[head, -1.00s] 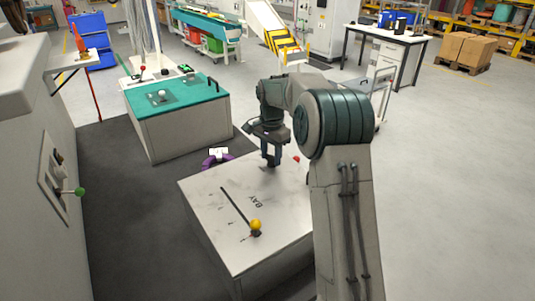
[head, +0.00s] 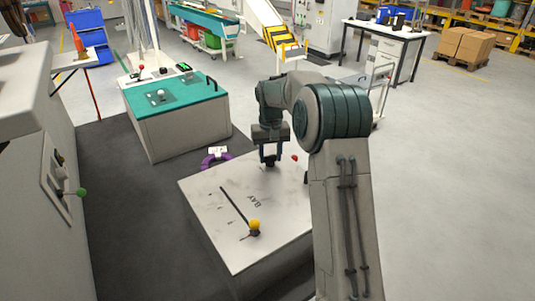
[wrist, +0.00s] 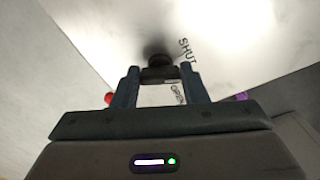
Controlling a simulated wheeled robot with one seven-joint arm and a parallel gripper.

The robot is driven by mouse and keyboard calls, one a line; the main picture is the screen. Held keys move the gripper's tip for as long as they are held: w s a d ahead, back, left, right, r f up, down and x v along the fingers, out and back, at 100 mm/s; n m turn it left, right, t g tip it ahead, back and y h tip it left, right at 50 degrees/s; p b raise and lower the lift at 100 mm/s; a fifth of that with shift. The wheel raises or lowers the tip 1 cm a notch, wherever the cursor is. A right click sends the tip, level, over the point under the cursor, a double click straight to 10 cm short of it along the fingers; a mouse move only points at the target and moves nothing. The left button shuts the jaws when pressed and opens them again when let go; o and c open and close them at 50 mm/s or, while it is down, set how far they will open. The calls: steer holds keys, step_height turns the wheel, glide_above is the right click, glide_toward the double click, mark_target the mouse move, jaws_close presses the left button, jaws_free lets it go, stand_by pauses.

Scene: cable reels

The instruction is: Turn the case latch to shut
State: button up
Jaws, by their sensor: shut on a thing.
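The white-topped case (head: 215,205) stands in front of me in the head view, marked BAY. My gripper (head: 269,162) points down at the far part of its top. In the wrist view my gripper (wrist: 158,80) is shut on the dark case latch (wrist: 156,60), whose round end shows between and just beyond the fingertips. The word SHUT is printed on the top to the right of the latch. The word OPEN shows between the fingers. In the head view the gripper hides the latch.
A yellow-knobbed lever (head: 254,225) and a dark slot lie on the near part of the top. A red knob (head: 295,157) is right of my gripper. A teal-topped cabinet (head: 190,97) stands behind left.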

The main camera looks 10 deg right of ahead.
mark_target(269, 156)
steer(key=shift+d+n, duration=0.1)
steer(key=shift+n, duration=2.1)
steer(key=o, duration=1)
steer(key=shift+a, duration=0.2)
steer(key=shift+c, duration=0.2)
steer(key=shift+d, duration=0.1)
steer(key=shift+r, duration=0.25)
step_height(269, 156, up, 13)
steer(key=shift+r, duration=0.2)
steer(key=shift+s, duration=0.1)
